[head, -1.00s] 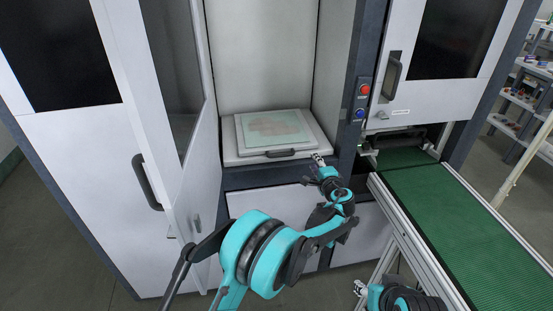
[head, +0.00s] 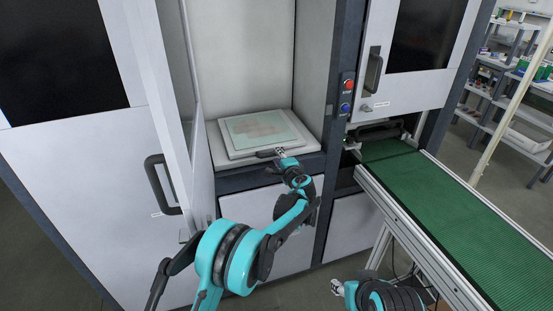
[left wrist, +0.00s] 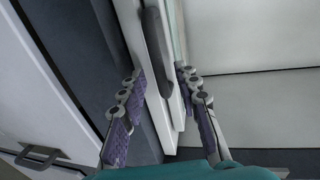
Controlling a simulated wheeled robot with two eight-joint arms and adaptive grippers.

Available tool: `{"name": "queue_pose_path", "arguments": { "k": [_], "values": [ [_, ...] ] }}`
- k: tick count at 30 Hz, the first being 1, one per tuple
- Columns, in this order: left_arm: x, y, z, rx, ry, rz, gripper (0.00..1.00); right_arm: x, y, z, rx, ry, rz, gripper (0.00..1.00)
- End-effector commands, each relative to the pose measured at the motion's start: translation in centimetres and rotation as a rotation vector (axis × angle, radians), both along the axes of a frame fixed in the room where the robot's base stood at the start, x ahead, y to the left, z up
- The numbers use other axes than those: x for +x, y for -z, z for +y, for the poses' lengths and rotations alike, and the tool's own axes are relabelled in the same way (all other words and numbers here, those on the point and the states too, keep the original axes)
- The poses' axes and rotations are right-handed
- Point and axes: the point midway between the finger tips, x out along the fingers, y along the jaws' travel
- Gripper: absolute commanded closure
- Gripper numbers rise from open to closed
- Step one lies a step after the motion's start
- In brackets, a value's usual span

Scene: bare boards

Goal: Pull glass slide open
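The glass slide (head: 262,128) is a pale, greenish sheet on a white sliding tray (head: 232,152) inside the open cabinet. A dark handle (head: 265,154) is on the tray's front edge. My left gripper (head: 280,152) is at the right end of this handle. In the left wrist view the handle (left wrist: 154,60) lies ahead, between the spread fingers of my left gripper (left wrist: 160,76), which is open with nothing held. Contact with the handle does not show. My right gripper (head: 337,287) is low at the bottom, away from the tray; its finger opening is too small to tell.
The open cabinet door (head: 195,150) stands close on the left of the tray. A post with red and blue buttons (head: 346,95) is on the right. A green conveyor (head: 440,205) runs along the right side. Grey floor lies in front.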

Motion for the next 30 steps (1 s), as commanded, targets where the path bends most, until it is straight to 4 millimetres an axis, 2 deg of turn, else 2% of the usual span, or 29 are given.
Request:
{"name": "queue_pose_path", "arguments": {
  "k": [3,11,15,24,30],
  "values": [
    [0.7,0.2,0.2,0.0,0.0,0.0,0.68,0.0,0.2,0.0,0.0,0.0,0.0,0.56],
    [0.9,0.2,0.3,0.0,0.0,0.0,0.68,0.0,0.2,0.0,0.0,0.0,0.0,0.56],
    [0.9,0.2,0.3,0.0,0.0,0.0,1.0,0.0,0.2,0.0,0.0,0.0,0.0,0.56],
    [0.6,0.2,0.2,0.0,0.001,0.0,1.0,0.0,0.2,0.0,0.0,0.0,0.0,0.56],
    [-1.2,0.2,-0.4,-0.001,0.001,0.001,1.0,0.0,0.3,0.0,0.0,0.0,0.0,0.56]
  ]
}}
